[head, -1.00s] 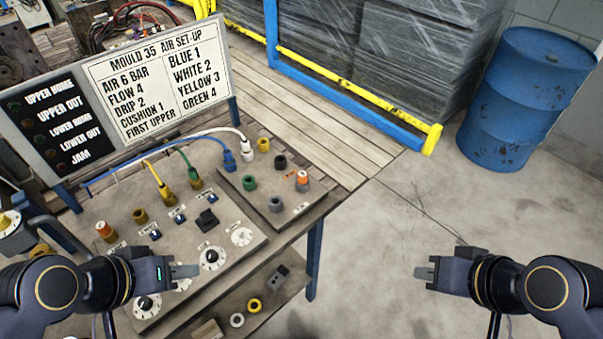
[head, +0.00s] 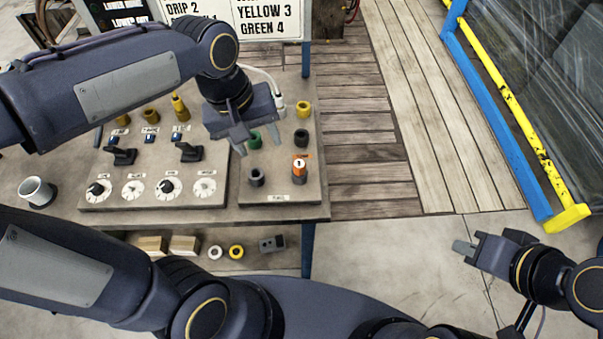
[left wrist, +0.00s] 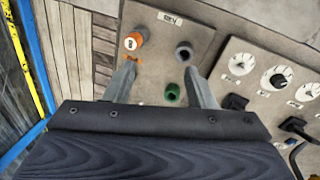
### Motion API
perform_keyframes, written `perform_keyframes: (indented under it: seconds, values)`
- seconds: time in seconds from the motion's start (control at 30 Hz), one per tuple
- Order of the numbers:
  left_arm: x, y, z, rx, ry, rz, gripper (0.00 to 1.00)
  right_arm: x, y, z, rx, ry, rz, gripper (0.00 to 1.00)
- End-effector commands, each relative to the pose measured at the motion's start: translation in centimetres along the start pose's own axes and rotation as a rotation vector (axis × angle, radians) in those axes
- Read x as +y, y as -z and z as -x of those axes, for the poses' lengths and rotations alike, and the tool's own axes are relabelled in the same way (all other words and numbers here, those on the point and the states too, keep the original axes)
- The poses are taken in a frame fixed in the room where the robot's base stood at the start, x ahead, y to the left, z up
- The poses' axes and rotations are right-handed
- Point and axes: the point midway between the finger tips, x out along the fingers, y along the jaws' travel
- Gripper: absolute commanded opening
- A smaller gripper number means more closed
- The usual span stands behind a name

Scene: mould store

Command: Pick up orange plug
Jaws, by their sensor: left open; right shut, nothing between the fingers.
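My left gripper (head: 243,140) is open and empty above this panel, left of the plug. In the left wrist view the orange plug (left wrist: 135,40) lies near the tip of the left-hand finger, outside the gap. A grey socket (left wrist: 184,51) lies just ahead of the gap, and a green one (left wrist: 172,94) lies between the fingers. My right gripper (head: 463,248) is shut and empty, away at the right over the floor.
Yellow (head: 303,108) and black (head: 301,137) sockets stand behind the plug. The panel with dials (head: 168,187) and switches is to the left. A blue and yellow rail (head: 520,130) runs at the right. The floor before it is clear.

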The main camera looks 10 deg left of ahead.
Motion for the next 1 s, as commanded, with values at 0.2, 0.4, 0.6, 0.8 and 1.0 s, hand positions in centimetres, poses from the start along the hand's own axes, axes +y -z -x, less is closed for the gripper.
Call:
perform_keyframes:
  seconds: [0.2,0.4,0.6,0.8,1.0]
  values:
    - [5.0,2.3,-5.3,-0.013,0.171,0.145,0.5,1.1,-1.2,-2.5,0.0,0.0,0.0,0.0]
    - [6.3,2.7,-7.1,0.0,0.217,0.196,0.5,1.2,-1.4,-2.7,0.001,0.0,0.0,0.0]
    - [5.9,2.4,-9.2,-0.001,0.218,0.199,0.5,1.2,-1.3,-2.6,0.001,0.0,0.0,0.0]
    - [5.5,1.5,-11.9,-0.002,0.219,0.197,0.5,1.1,-1.2,-2.3,0.001,0.0,0.0,0.0]
    - [5.0,1.5,-13.9,-0.001,0.216,0.199,0.5,1.1,-1.2,-2.4,0.001,0.0,0.0,0.0]
